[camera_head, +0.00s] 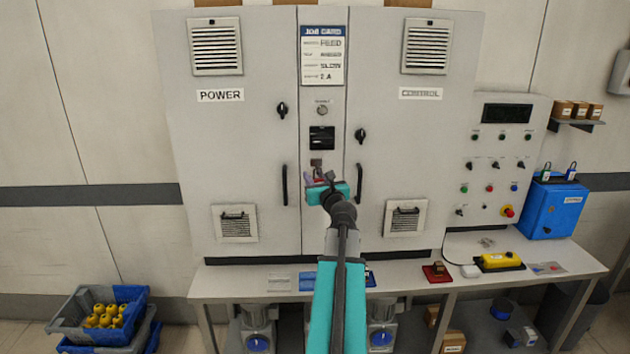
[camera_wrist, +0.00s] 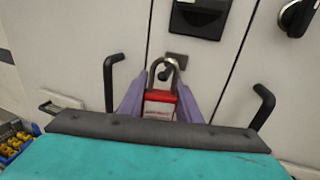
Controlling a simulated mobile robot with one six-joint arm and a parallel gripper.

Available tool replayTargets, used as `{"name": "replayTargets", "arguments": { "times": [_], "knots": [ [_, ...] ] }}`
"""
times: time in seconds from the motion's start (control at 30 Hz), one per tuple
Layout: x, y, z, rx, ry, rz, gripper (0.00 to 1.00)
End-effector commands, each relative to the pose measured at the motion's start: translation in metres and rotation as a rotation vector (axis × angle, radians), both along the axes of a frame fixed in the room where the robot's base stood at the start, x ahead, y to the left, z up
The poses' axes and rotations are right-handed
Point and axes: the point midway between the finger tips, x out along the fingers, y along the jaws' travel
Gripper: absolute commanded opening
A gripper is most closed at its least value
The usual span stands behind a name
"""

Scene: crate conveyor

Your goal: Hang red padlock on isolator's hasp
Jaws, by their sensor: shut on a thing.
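The red padlock (camera_wrist: 160,104) with a pale label and a metal shackle is upright between the purple fingers of my gripper (camera_wrist: 160,101) in the wrist view. In the head view my gripper (camera_head: 319,177) is at the cabinet's centre panel, and only a bit of red shows there. The isolator (camera_head: 321,138) is a black square on that panel, also in the wrist view (camera_wrist: 199,17). A small hasp plate (camera_head: 316,162) sits below it; in the wrist view the hasp (camera_wrist: 177,58) is right behind the shackle top. I cannot tell whether the shackle passes through it.
Black door handles (camera_head: 284,184) and (camera_head: 359,185) flank the centre panel. A bench (camera_head: 240,282) runs below, with a yellow pendant (camera_head: 500,261) and a blue box (camera_head: 553,208) at the right. A blue-grey crate (camera_head: 75,322) with yellow items stands at lower left.

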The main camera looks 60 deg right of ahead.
Motion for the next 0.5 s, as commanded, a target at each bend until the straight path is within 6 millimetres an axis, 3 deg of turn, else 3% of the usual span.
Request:
{"name": "replayTargets", "arguments": {
  "times": [0.5],
  "knots": [
    [0.01,-0.014,-0.008,0.0,0.0,0.0,0.07]
  ]
}}
